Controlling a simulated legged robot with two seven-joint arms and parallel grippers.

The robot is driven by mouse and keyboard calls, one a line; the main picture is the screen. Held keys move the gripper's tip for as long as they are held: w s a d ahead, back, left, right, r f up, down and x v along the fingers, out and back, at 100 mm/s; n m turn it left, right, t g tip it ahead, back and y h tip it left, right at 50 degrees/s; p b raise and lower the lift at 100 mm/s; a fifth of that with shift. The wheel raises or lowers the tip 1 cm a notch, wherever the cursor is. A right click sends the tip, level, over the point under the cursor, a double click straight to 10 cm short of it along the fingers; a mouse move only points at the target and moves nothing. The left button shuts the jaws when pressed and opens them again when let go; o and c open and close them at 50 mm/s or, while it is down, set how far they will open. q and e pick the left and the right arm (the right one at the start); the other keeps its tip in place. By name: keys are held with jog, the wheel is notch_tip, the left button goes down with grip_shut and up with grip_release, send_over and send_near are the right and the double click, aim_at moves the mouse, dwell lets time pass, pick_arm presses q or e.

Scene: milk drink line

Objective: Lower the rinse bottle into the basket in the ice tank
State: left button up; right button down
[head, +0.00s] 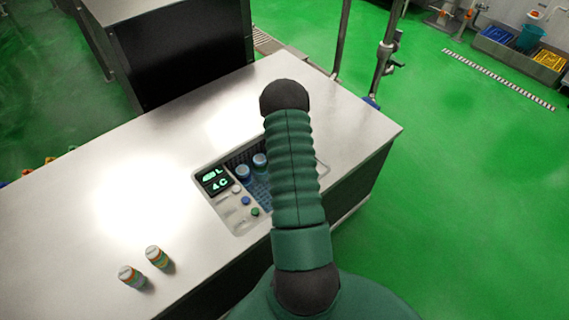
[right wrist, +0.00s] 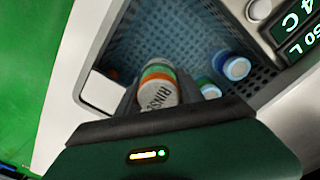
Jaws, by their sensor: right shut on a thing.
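In the right wrist view my right gripper (right wrist: 145,90) is shut on the rinse bottle (right wrist: 158,88), which has a pale top lettered "RINSE" and orange and green bands. The bottle is over the opening of the ice tank, above or within the blue mesh basket (right wrist: 180,25); its lower end is hidden, so I cannot tell its depth. My left gripper is not in view.
The tank's panel has a lit display (head: 216,180) and several buttons (head: 254,212). Two banded bottles (head: 156,257) stand on the steel counter (head: 60,220) at the lower left. The counter between them and the tank is clear. A dark machine (head: 185,50) stands behind.

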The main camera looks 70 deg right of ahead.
jog(key=shift+f+b, duration=5.1)
jog(key=shift+f, duration=2.6)
jog(key=shift+f+b, duration=1.8)
jog(key=shift+f, duration=0.65)
jog(key=c, duration=0.7)
grip_release()
jog(key=shift+o, duration=0.2)
